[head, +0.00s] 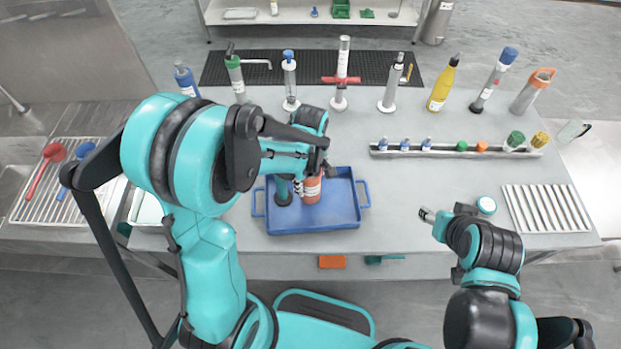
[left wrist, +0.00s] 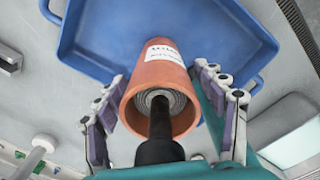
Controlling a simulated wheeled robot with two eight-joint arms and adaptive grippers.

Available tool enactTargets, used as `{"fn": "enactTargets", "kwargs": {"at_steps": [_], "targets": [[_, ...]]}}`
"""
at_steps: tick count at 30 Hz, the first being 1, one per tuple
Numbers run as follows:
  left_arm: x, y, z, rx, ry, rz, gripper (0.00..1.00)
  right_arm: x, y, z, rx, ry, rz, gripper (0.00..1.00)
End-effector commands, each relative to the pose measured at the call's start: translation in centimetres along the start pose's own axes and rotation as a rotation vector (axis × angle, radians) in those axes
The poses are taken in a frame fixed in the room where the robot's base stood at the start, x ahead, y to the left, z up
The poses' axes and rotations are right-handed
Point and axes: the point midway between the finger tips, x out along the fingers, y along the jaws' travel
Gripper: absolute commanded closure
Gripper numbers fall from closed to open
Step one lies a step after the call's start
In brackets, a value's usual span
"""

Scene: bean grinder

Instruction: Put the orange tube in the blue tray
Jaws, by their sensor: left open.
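The orange tube (head: 313,189) with a white label stands inside the blue tray (head: 345,217), in the middle of the table's near side. The left wrist view shows the tube (left wrist: 158,78) from its open end, with a grey disc and a dark rod in it, and the tray (left wrist: 95,25) behind it. My left gripper (head: 310,172) is over the tray at the tube. Its fingers (left wrist: 165,110) are open, one on each side of the tube. Whether the tube's base lies flat is hidden. My right gripper (head: 427,214) is right of the tray, away from the tube; its jaws are too small to read.
A teal piece with a dark round base (head: 283,197) shows in the tray beside the tube. Several tubes and bottles stand along the back, such as a yellow bottle (head: 442,86). A narrow rack (head: 455,151) and a ribbed mat (head: 546,209) are at the right.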

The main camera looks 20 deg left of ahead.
Motion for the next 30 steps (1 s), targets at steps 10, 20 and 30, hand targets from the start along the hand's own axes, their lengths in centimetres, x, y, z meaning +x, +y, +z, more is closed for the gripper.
{"fn": "enactTargets", "kwargs": {"at_steps": [10, 20, 30], "targets": [[-3.9, -0.1, 0.0, 0.0, 0.0, 0.0, 0.3, -1.3, 0.0, -0.9, 0.0, 0.0, 0.0, 0.51], [-10.6, 0.0, 0.0, 0.0, 0.0, 0.0, 0.3, -2.8, 0.0, -2.0, 0.0, 0.0, 0.0, 0.51], [-13.7, -1.1, 0.0, 0.099, 0.02, 0.05, 0.3, -3.1, 0.0, -2.2, 0.0, 0.0, 0.0, 0.51]]}}
